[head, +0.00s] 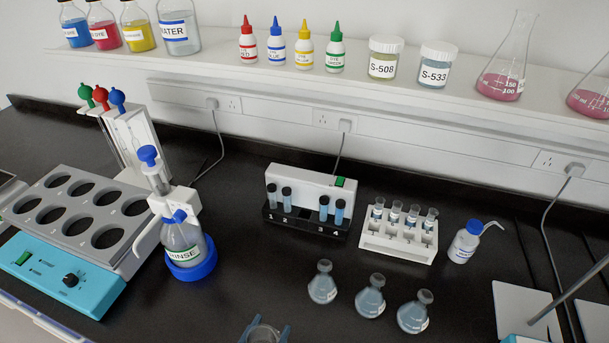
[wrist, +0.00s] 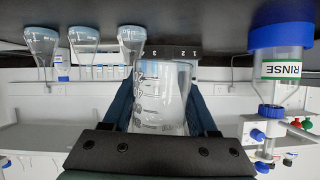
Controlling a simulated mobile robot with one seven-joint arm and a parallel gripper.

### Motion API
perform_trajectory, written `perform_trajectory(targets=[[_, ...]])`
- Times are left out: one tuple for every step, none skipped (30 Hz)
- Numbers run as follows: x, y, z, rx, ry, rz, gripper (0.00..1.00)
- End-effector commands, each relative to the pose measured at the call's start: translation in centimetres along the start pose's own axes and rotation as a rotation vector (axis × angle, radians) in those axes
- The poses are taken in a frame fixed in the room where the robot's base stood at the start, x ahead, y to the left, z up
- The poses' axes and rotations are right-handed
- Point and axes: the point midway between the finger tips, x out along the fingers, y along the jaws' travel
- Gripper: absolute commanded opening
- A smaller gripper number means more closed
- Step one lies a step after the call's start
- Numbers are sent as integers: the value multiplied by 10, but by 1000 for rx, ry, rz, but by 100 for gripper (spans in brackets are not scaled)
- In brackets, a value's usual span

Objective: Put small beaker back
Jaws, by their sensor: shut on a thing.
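The small clear glass beaker (head: 264,334) shows only its rim at the bottom edge of the head view. In the wrist view, which is upside down, the beaker (wrist: 163,98) fills the middle, with white graduation marks; it looks empty. My gripper (head: 265,331) has blue fingers on either side of the beaker and is shut on it. In the wrist view the fingers of my gripper (wrist: 163,112) flank the beaker's sides. The beaker's lower part is hidden in the head view, and I cannot tell its height above the bench.
Three flasks (head: 370,297) stand right of my gripper. The RINSE bottle (head: 184,244) and a blue bath with a grey holed top (head: 75,222) are left. Behind are a tube device (head: 308,190), a white vial rack (head: 398,240) and a wash bottle (head: 464,243). Bench between is clear.

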Motion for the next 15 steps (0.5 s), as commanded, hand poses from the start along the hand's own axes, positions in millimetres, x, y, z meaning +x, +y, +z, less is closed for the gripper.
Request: perform_trajectory(targets=[[-3, 3, 9, -12, -6, -17, 0], [-4, 5, 14, -17, -7, -27, 0], [-6, 7, 18, -24, -8, -41, 0], [-8, 10, 22, -29, -9, -52, 0], [-9, 12, 25, -35, -9, -62, 0], [-10, 17, 30, -42, -10, -77, 0], [-12, 20, 32, -46, -12, -88, 0], [-12, 24, 35, -52, -12, -100, 0], [-14, 30, 38, -60, -14, -117, 0], [-15, 34, 39, -67, -13, -130, 0], [-16, 38, 40, -73, -14, -143, 0], [-16, 44, 40, -81, -15, -161, 0], [-17, 48, 39, -87, -15, -175, 0], [-17, 52, 38, -92, -16, -187, 0], [-17, 57, 36, -99, -16, -200, 0]])
